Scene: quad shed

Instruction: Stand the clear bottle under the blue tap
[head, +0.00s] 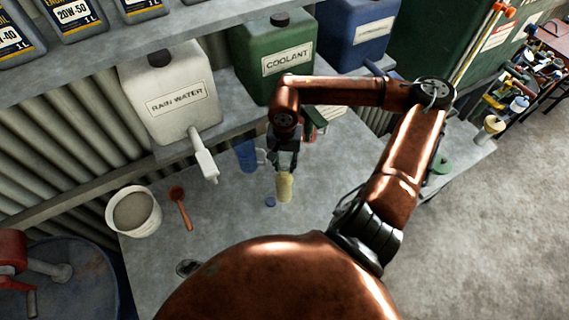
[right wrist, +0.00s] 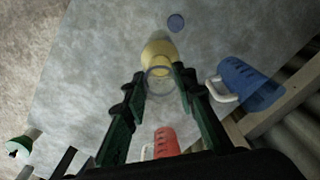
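A bottle (head: 284,187) with pale yellow lower part stands on the grey bench; in the right wrist view the yellow body (right wrist: 160,48) shows below a clear, round upper part. My right gripper (head: 285,165) is right above it, pointing down. Its two fingers (right wrist: 160,72) are apart, with the clear rim between their tips; I see no firm grip. My left gripper is not in view.
The rain water container (head: 170,95) has a white tap; the green coolant container (head: 270,58) is beside it. A blue jug (head: 246,154) and red jug (right wrist: 165,142) stand close to the gripper.

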